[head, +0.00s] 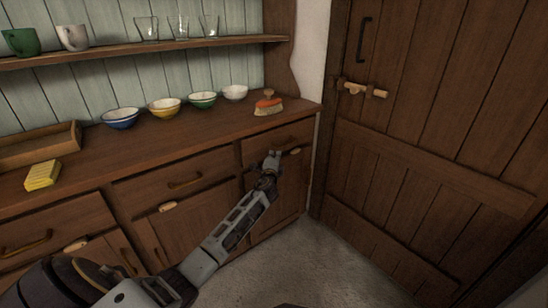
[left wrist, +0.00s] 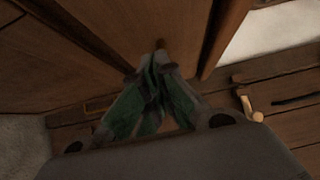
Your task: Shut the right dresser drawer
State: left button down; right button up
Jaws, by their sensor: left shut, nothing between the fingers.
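The right dresser drawer (head: 298,132) is the rightmost in the row under the dresser top, near the corner by the door. Its front looks about level with the dresser face, but my gripper covers part of it, so I cannot tell whether a small gap remains. My left gripper (head: 272,158) is shut and empty in front of this drawer's lower middle, beside its handle. Contact is unclear. My right gripper is not in view.
The dresser top (head: 190,135) holds several bowls, a brush (head: 268,107), a yellow sponge-like block (head: 42,176) and a wooden tray (head: 40,145). A plank door (head: 430,110) stands at the right. The floor (head: 320,265) before it is clear.

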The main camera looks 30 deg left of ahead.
pick_arm(q)
jog(key=p+v, duration=0.2)
jog(key=v, duration=0.8)
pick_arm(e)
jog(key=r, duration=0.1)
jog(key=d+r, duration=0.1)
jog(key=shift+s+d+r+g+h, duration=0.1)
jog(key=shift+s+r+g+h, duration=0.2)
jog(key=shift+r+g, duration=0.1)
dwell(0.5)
